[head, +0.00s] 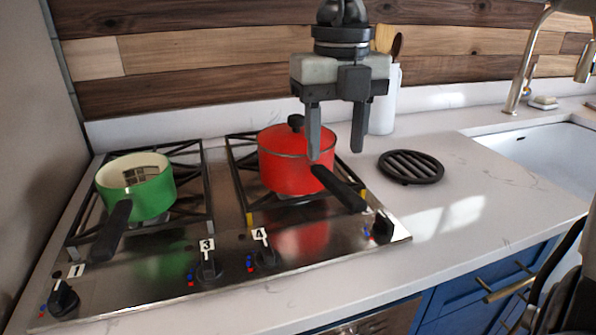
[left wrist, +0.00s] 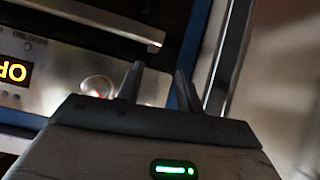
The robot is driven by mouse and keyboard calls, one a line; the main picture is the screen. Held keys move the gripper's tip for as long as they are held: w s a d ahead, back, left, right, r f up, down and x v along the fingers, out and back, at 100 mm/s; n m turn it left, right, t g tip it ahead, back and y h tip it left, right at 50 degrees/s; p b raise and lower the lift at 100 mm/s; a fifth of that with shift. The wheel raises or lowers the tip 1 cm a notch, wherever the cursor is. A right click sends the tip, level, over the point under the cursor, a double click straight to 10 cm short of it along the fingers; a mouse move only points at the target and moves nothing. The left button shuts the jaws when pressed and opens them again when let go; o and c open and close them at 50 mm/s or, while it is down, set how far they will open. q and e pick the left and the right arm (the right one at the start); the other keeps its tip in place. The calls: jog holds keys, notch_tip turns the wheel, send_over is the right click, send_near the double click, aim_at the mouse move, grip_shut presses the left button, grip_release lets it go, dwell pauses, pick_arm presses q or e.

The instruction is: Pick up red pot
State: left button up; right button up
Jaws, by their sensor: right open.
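The red pot (head: 284,166) stands on the right back burner of the stove in the head view, with a red lid, a black knob and a black handle (head: 340,188) pointing to the front right. My right gripper (head: 335,154) is open and points down. Its left finger overlaps the pot's right edge in the picture, and the handle shows just below the fingers. Nothing is between the fingers. My left gripper shows only in the left wrist view (left wrist: 159,72), with its two fingers apart and empty, in front of an oven panel.
A green pot (head: 150,190) stands on the left burner, its handle toward the front. A black round trivet (head: 411,166) lies right of the stove. A white utensil holder (head: 384,108) stands behind the gripper. The counter toward the sink (head: 540,150) is mostly clear.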

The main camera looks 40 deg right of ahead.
aim_at(335, 181)
notch_tip(335, 181, down, 8)
jog(key=shift+s+d+f+p, duration=0.1)
jog(key=shift+d+f+p, duration=0.05)
jog(key=shift+f+p, duration=0.15)
grip_shut()
jog(key=shift+r, duration=0.15)
